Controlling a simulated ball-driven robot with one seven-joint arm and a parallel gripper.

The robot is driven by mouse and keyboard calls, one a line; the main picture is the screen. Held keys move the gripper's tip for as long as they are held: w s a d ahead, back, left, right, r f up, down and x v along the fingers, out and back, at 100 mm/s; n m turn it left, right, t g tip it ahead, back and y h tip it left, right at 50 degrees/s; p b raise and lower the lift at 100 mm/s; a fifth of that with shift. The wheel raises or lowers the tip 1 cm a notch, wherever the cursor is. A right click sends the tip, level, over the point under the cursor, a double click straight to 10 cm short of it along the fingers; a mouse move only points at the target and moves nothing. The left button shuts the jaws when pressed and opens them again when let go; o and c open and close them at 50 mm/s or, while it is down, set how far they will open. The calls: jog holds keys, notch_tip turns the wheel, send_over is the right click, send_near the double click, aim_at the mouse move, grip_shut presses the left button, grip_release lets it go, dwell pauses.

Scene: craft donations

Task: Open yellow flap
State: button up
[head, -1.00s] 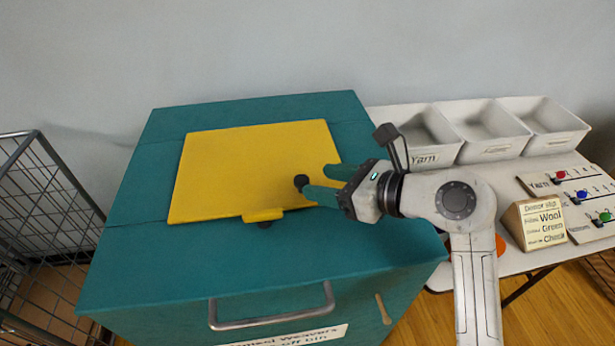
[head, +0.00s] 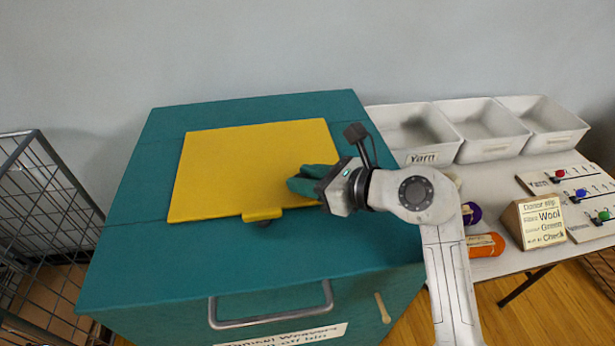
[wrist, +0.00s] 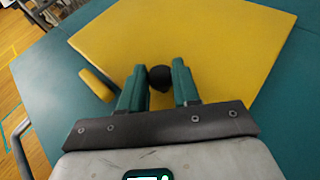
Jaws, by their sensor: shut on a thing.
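The yellow flap (head: 240,165) lies flat and closed on top of the teal drop-off bin (head: 130,240). A yellow tab (head: 262,214) sticks out at its front edge. My gripper (head: 296,182) is over the front right part of the flap, its teal fingers hiding the knob in the head view. In the wrist view, my gripper (wrist: 159,84) is shut on the black knob (wrist: 159,75), with one finger on each side of it. The flap also fills the upper part of the wrist view (wrist: 200,40).
A metal handle (head: 270,318) is on the bin's front. A wire cage (head: 45,210) stands at the left. White bins (head: 490,150), a donor slip stand (head: 540,222), slider boards and an orange yarn roll (head: 484,246) are on the table at right.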

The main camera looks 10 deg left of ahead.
grip_shut()
jog(key=shift+r, duration=0.1)
